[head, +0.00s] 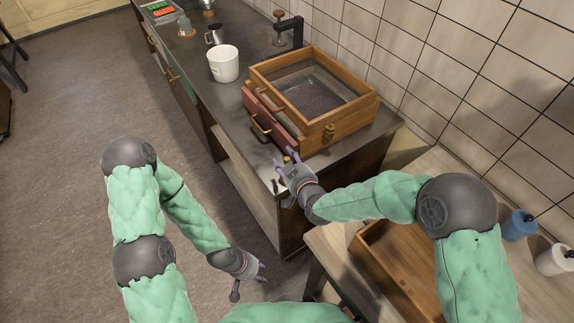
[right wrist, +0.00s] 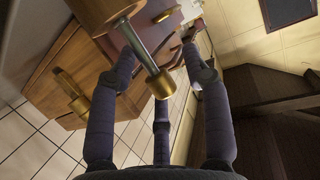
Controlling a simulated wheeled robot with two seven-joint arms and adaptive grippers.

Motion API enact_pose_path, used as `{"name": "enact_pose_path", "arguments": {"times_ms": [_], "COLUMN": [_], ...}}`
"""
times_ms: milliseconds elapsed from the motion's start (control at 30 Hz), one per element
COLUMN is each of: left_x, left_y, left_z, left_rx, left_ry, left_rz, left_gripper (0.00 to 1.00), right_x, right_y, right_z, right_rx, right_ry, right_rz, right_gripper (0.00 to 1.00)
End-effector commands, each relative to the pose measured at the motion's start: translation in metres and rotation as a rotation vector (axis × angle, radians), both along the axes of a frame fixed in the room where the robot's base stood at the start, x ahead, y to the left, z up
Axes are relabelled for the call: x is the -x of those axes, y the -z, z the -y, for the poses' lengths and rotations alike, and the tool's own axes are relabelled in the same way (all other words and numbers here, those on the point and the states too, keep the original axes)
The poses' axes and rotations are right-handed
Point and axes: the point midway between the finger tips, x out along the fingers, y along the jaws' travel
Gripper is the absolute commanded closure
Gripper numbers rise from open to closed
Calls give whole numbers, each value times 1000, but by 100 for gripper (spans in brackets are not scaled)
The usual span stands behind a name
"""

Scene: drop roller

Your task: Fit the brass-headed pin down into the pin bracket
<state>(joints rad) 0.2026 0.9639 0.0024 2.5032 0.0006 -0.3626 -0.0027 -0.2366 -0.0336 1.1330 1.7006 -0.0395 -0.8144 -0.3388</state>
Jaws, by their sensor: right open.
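The pin (right wrist: 150,58) has a steel shaft with a large brass cylinder at one end and a small brass collar at the other. In the right wrist view it lies across the space between the fingers of my right gripper (right wrist: 160,45), which are spread. In the head view my right gripper (head: 285,160) is at the counter's near corner, with a small brass bit (head: 287,159) by its fingers. A brass fitting on the wooden box, likely the pin bracket (head: 329,132), also shows in the right wrist view (right wrist: 70,92). My left gripper (head: 248,278) hangs low with fingers apart, empty.
The wooden box (head: 350,122) stands on the counter with a reddish drawer (head: 270,115) pulled out. A white pot (head: 223,64) stands behind it. A wooden tray (head: 405,262) and bottles (head: 519,225) are at right. The tiled wall bounds the counter's right side.

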Motion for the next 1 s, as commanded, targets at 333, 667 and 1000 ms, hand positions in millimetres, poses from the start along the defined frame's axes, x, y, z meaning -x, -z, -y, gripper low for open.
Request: {"name": "enact_pose_path", "arguments": {"times_ms": [333,667,1000], "left_x": [0,0,0], "left_y": [0,0,-6], "left_z": [0,0,0], "left_rx": [0,0,0], "left_ry": [0,0,0], "left_rz": [0,0,0], "left_gripper": [60,60,60], "right_x": [0,1,1], "right_y": [0,1,-20], "right_z": [0,0,0], "right_rx": [0,1,1], "right_ry": [0,-1,-1], "right_rz": [0,-3,0], "right_gripper": [100,100,100]}}
